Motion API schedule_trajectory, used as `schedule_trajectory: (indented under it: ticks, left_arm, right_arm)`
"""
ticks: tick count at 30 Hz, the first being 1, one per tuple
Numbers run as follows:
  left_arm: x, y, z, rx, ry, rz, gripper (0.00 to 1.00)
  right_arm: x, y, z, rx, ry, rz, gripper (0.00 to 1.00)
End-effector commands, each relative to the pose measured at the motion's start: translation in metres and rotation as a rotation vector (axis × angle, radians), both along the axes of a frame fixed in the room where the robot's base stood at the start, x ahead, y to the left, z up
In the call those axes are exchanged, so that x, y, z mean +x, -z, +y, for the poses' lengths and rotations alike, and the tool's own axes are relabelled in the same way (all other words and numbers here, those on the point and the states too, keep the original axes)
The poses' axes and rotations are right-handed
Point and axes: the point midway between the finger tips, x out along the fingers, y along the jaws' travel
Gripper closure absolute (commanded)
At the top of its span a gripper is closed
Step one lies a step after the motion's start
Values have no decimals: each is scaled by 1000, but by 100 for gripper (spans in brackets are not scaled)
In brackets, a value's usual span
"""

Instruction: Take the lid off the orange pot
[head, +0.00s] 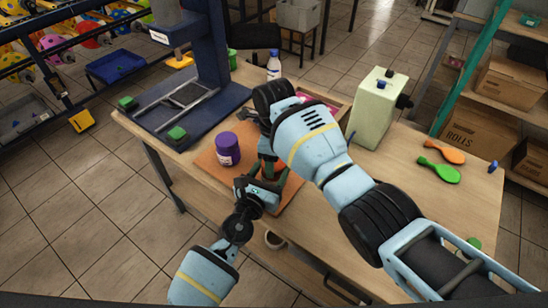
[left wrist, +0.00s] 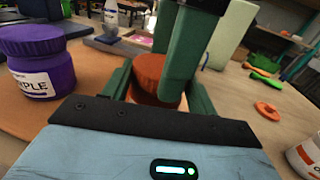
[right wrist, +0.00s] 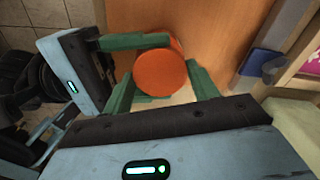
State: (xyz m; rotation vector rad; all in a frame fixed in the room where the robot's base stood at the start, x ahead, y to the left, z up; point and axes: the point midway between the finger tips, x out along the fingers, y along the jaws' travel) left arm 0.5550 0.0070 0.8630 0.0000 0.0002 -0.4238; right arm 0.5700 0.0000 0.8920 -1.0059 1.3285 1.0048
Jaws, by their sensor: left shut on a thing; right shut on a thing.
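The orange pot (left wrist: 146,98) stands upright between the fingers of my left gripper (left wrist: 158,92), which is shut on its body. Its round orange lid (right wrist: 160,73) sits on top of it. My right gripper (right wrist: 163,84) comes from above and is shut on the lid, with a green finger at either side. In the head view, my right gripper (head: 268,165) and left gripper (head: 260,190) meet at the front of the orange board, and the pot is mostly hidden behind them. I cannot tell whether the lid is loosened.
A purple jar (head: 228,149) stands on the orange board (head: 208,160), left of the grippers. A blue press (head: 205,90) stands at the back left.

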Motion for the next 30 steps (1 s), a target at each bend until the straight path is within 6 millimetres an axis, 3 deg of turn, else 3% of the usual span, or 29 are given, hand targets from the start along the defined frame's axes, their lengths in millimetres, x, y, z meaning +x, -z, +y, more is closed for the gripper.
schedule_trajectory:
  ticks: [27,28,30]
  left_arm:
    - [-1,0,-1,0,1,1,100]
    - [-1,0,-1,0,1,1,100]
    - [-1,0,-1,0,1,1,100]
  right_arm:
    - [1,-1,1,2,3,-3,69]
    - [1,-1,1,2,3,-3,40]
    - [1,-1,1,2,3,-3,31]
